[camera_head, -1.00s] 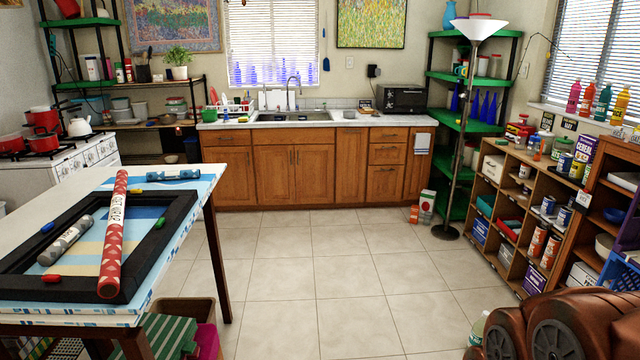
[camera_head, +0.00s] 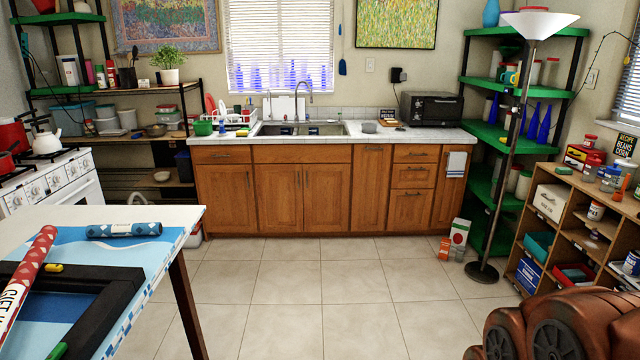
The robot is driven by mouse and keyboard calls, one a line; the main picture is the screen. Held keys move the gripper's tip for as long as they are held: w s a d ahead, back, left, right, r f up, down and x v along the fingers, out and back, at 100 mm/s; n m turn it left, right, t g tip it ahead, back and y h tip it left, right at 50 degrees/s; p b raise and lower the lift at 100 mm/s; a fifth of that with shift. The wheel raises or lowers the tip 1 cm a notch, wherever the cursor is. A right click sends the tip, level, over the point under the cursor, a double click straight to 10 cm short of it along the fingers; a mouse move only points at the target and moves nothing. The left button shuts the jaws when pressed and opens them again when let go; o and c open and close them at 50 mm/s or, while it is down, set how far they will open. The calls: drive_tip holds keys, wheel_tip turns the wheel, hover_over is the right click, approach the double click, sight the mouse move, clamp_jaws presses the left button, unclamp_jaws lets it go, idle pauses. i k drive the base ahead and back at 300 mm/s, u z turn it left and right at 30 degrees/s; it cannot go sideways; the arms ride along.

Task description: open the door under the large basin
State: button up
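The large basin (camera_head: 318,130) is a metal sink set in the pale counter against the back wall. Under it, the wooden cabinet has a left door (camera_head: 277,200) and a right door (camera_head: 327,200) side by side. Both are shut, with slim vertical handles near the seam where they meet. A plain wooden panel (camera_head: 300,154) lies above the two doors. My gripper is not in view. A brown rounded part of my arm fills the bottom right corner, well short of the cabinet.
Clear tiled floor (camera_head: 310,290) lies before the cabinet. A table (camera_head: 180,219) stands at the left front, and a white stove (camera_head: 60,180) is beyond it. At the right are a floor lamp (camera_head: 483,271), small cartons (camera_head: 459,234) on the floor and a wooden cubby shelf (camera_head: 570,185).

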sight(326, 186)
drive_tip(key=u, duration=0.1)
drive_tip(key=i, duration=1.7)
drive_tip(key=u, duration=0.35)
drive_tip(key=i, duration=1.75)
drive_tip(key=u, duration=0.3)
drive_tip(key=i, duration=1.2)
drive_tip(key=u, duration=0.1)
